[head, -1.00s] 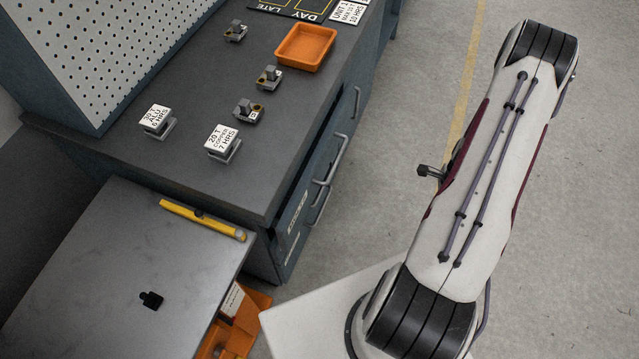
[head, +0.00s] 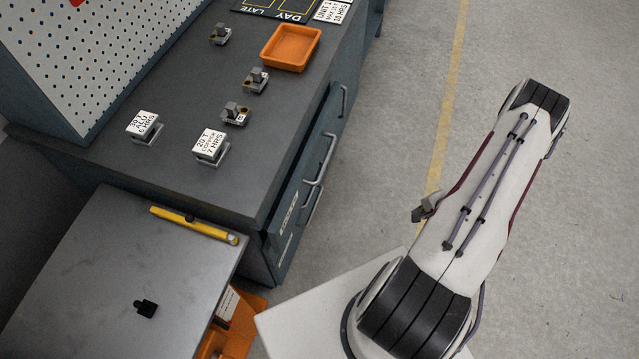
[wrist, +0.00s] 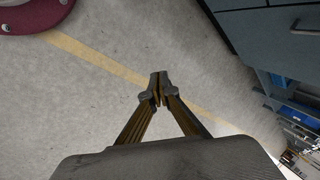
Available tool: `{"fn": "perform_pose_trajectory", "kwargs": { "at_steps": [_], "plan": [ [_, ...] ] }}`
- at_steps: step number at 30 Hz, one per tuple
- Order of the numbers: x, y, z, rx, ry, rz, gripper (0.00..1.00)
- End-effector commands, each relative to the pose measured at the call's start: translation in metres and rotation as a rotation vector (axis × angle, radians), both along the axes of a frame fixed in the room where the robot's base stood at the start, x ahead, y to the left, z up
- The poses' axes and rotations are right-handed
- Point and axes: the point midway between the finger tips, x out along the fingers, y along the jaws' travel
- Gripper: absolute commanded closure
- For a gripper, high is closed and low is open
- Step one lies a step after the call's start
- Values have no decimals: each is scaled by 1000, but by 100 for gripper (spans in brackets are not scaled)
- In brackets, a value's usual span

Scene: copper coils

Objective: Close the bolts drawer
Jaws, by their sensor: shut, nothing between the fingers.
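The dark blue-grey cabinet has a drawer (head: 299,204) whose front stands a little out from the body in the head view. It carries a bar handle (head: 325,160) and a white label (head: 290,212) too small to read; I cannot confirm that it says bolts. My gripper (head: 420,213) shows partly behind my arm, over open floor to the right of the cabinet and apart from it. In the wrist view my gripper (wrist: 158,82) is shut and empty, with floor beyond the fingertips. A cabinet front with a handle (wrist: 306,28) shows at upper right there.
The cabinet top (head: 185,190) holds an orange tray (head: 291,48), several small metal pieces and signs. A grey table (head: 90,265) with a yellow tool (head: 194,225) stands at lower left, orange bins (head: 235,330) beside it. The floor (head: 390,160) right of the cabinet is clear.

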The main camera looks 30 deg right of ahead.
Motion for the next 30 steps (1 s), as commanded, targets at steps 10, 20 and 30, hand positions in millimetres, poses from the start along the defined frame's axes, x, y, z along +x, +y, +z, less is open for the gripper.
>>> {"fn": "perform_pose_trajectory", "kwargs": {
  "at_steps": [10, 20, 30],
  "plan": [
    [35, 56, 10, 63, -275, 222, 100],
    [57, 128, 54, 190, -566, 427, 100],
    [53, 195, 135, 388, -881, 630, 100]
  ]
}}
